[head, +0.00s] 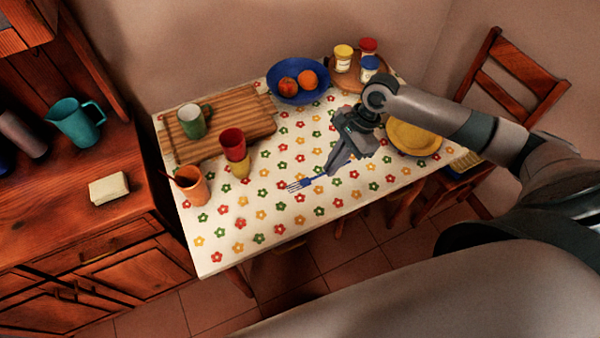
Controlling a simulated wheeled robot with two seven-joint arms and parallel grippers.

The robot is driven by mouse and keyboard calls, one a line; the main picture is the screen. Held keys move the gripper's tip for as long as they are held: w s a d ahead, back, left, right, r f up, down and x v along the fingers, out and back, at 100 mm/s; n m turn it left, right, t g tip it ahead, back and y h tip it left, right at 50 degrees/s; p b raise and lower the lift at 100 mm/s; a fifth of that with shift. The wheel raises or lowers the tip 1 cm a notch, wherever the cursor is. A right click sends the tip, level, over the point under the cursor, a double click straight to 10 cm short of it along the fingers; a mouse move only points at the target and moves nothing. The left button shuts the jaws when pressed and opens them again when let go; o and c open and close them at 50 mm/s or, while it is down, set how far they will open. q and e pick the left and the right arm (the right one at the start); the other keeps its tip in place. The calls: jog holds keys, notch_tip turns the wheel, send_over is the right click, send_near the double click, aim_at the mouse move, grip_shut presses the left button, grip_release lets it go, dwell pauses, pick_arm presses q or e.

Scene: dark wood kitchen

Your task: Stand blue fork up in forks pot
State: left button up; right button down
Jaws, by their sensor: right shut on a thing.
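The blue fork (309,182) is held by my right gripper (332,172) over the front middle of the table, its pale tines pointing left. The gripper is shut on the fork's handle end. The fork looks roughly level, and I cannot tell if it touches the cloth. An orange pot (196,191) stands upright at the table's left edge, well left of the fork, with a thin dark reddish handle leaning out of its left side. I take it as the forks pot. Its inside is mostly hidden. My left gripper is not in view.
A red cup (232,144) on a yellow cup (240,168) stands between pot and fork. Behind are a cutting board (240,124) with a green mug (191,121), a blue fruit bowl (284,93), jars (343,57) and a yellow plate (412,138). The front cloth is clear.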

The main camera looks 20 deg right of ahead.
jog(key=w+a+f+p, duration=0.1)
jog(key=w+a+f, duration=0.1)
jog(key=a, duration=0.1)
jog(key=w+a+f, duration=0.2)
jog(key=w+a, duration=0.1)
jog(key=shift+w+f+p, duration=0.3)
jog(key=shift+f+p, duration=0.1)
jog(key=shift+d+f, duration=0.1)
jog(key=shift+f+p, duration=0.55)
jog(key=shift+f, duration=1.35)
jog(key=c, duration=1.9)
grip_release()
jog(key=shift+f, duration=0.1)
jog(key=shift+c, duration=0.2)
jog(key=b+v, duration=0.2)
jog(key=v, duration=1)
